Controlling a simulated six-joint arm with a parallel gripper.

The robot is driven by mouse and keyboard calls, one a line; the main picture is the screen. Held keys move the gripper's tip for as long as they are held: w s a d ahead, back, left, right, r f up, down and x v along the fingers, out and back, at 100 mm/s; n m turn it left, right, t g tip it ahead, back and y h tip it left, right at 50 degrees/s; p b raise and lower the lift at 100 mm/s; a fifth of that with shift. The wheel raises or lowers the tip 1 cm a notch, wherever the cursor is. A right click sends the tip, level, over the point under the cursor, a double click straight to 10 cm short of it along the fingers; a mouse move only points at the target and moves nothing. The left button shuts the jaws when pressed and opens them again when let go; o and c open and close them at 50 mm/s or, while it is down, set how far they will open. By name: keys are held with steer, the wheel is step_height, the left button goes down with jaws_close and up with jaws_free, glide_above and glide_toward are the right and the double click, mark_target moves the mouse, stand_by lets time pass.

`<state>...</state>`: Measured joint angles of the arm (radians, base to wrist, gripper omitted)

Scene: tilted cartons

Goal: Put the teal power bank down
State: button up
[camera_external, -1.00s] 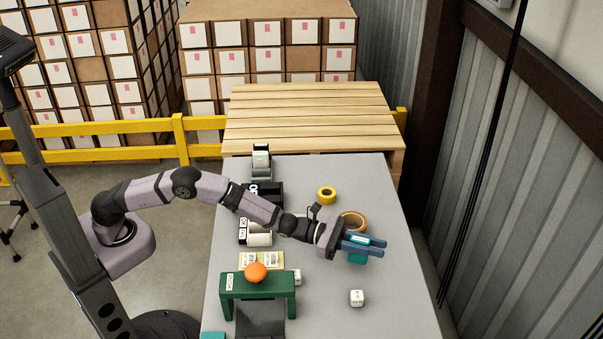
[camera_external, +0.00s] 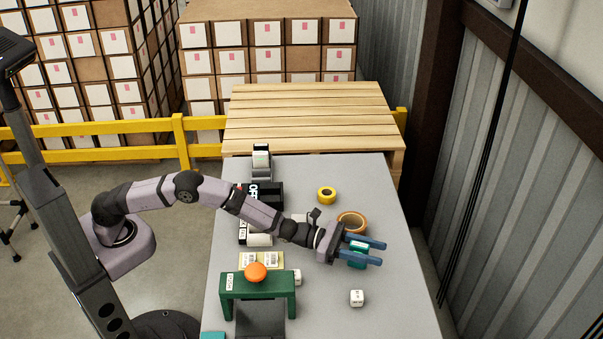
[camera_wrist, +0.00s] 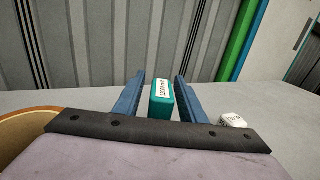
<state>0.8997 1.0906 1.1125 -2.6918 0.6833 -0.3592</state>
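The teal power bank (camera_external: 357,256) has a white label and sits on the grey table, between the blue fingers of my gripper (camera_external: 381,253). In the wrist view, the power bank (camera_wrist: 162,100) stands upright between the spread fingers of my gripper (camera_wrist: 159,77). A gap shows on each side of it, so neither finger touches it. My gripper is open.
A brown tape roll (camera_external: 352,222) lies close behind my gripper, with a yellow roll (camera_external: 327,195) farther back. A white die-like cube (camera_external: 357,298) is in front.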

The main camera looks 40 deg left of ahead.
mark_target(361, 247)
steer(key=shift+r, duration=0.2)
steer(key=shift+a, duration=0.1)
steer(key=shift+s+a, duration=0.25)
steer(key=shift+a, duration=0.25)
steer(key=shift+v, duration=0.85)
step_height(361, 247, up, 5)
steer(key=shift+r, duration=0.95)
